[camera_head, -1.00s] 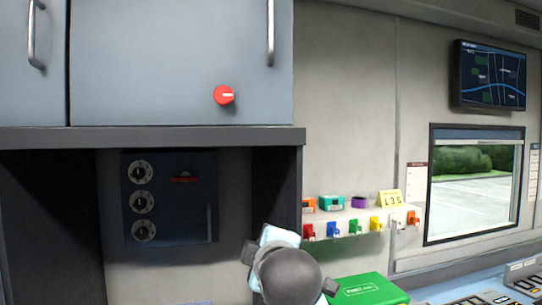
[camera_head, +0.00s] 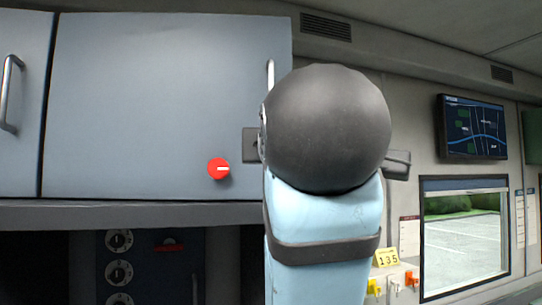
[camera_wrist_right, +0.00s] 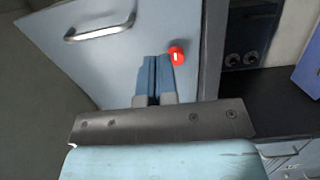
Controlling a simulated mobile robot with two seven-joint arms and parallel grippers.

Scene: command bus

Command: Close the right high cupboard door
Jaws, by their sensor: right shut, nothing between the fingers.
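The right high cupboard door (camera_head: 150,100) is a flat blue-grey panel. It looks about flush with the cupboard front, but I cannot tell whether a gap is left. It has a red knob (camera_head: 218,169) low on the right and an upright metal handle (camera_head: 270,75) at its right edge, partly hidden by my right arm. In the right wrist view, my right gripper (camera_wrist_right: 160,60) is shut and empty. Its fingertips are over the door panel beside the red knob (camera_wrist_right: 177,53); contact is unclear. The handle (camera_wrist_right: 100,26) is to their left. My left gripper is out of view.
A left cupboard door (camera_head: 20,110) with its own handle is beside it. A ledge (camera_head: 120,213) runs below both, above a dark recess with a dial panel (camera_head: 150,265). A wall screen (camera_head: 472,128) and window (camera_head: 465,235) are at the right.

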